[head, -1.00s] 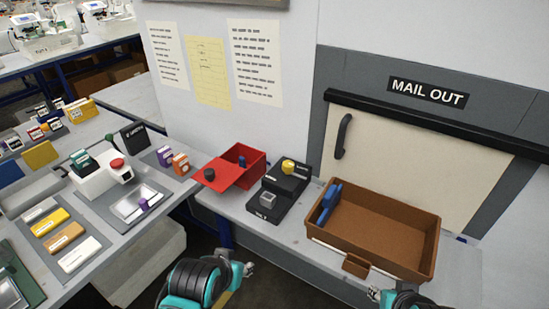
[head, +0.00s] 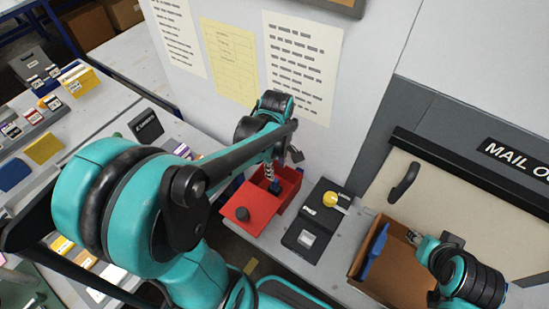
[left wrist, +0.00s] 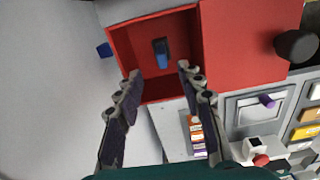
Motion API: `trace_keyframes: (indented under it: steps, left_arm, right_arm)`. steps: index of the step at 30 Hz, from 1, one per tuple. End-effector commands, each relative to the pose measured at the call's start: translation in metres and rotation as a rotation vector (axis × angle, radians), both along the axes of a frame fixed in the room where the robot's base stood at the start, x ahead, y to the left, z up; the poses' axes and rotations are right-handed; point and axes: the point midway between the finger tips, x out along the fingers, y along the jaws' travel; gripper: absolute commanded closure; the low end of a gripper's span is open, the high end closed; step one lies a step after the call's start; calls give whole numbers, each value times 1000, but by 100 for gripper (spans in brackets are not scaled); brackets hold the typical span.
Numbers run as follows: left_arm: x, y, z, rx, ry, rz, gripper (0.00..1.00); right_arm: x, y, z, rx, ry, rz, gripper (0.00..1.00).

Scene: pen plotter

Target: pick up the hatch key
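The small blue and dark piece that I take to be the hatch key (left wrist: 161,53) stands in the open red box (left wrist: 124,45). In the head view it shows as a blue spot (head: 275,187) inside the red box (head: 262,211), below my left gripper (head: 270,172). In the left wrist view my left gripper (left wrist: 159,84) is open and empty, its fingers apart on either side of the key's line and short of it. My right gripper (head: 413,238) is over the brown tray; its fingertips are too small to read.
A black device (head: 316,219) with a yellow knob stands right of the red box. The brown tray (head: 366,238) holds a blue item (head: 376,248) near its left side. A wall with paper sheets (head: 303,65) rises behind. The box's red lid (left wrist: 246,40) is slid or swung aside.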

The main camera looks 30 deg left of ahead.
Motion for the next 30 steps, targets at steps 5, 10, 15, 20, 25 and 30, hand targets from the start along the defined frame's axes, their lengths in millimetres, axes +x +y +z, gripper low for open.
trace_keyframes:
  steps: [5, 10, 15, 20, 25, 30]
  left_arm:
    - [0, 1, -20, -2, 10, 27, 62]
    - [0, 2, -42, -1, 9, 25, 62]
    - [0, 4, -68, -1, 8, 24, 62]
    - [0, 4, -79, -1, 8, 24, 62]
    - [0, 4, -78, -1, 8, 23, 62]
    - [0, 4, -78, -1, 8, 23, 96]
  right_arm:
    - [-1, 0, -7, 0, 1, 0, 60]
    - [-1, 0, -16, 0, 1, 0, 60]
    - [-1, 0, -27, 0, 0, 0, 60]
    - [0, 0, -30, 0, 0, 0, 60]
    - [-1, 0, -29, 0, 0, 0, 60]
    - [-1, 0, -29, 0, 0, 0, 60]
